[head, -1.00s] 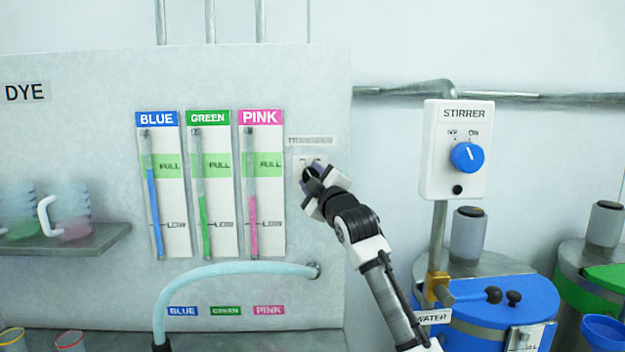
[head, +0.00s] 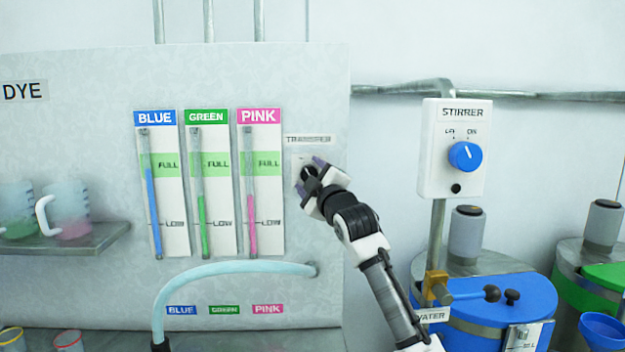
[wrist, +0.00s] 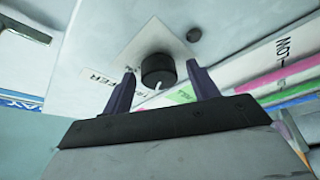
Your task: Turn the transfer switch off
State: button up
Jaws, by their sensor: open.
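The transfer switch (wrist: 158,71) is a black round knob with a white pointer mark on a pale plate (wrist: 137,45), seen in the wrist view. In the head view its plate (head: 296,168) sits under the TRANSFER label (head: 308,139) on the panel, and my gripper hides most of it. My gripper (wrist: 160,82) is open, its two dark purple fingers on either side of the knob. In the head view my gripper (head: 315,172) is at the plate.
The BLUE, GREEN and PINK gauges (head: 261,185) are left of my gripper. A pale hose (head: 235,267) arches below. The stirrer box (head: 455,150) with a blue knob is to the right. Cups stand on a shelf (head: 75,240) at far left.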

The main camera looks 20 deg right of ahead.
jog(key=b+v, duration=0.5)
jog(key=v, duration=0.8)
jog(key=shift+s+b, duration=0.4)
jog(key=shift+d+f, duration=0.1)
jog(key=shift+f, duration=0.05)
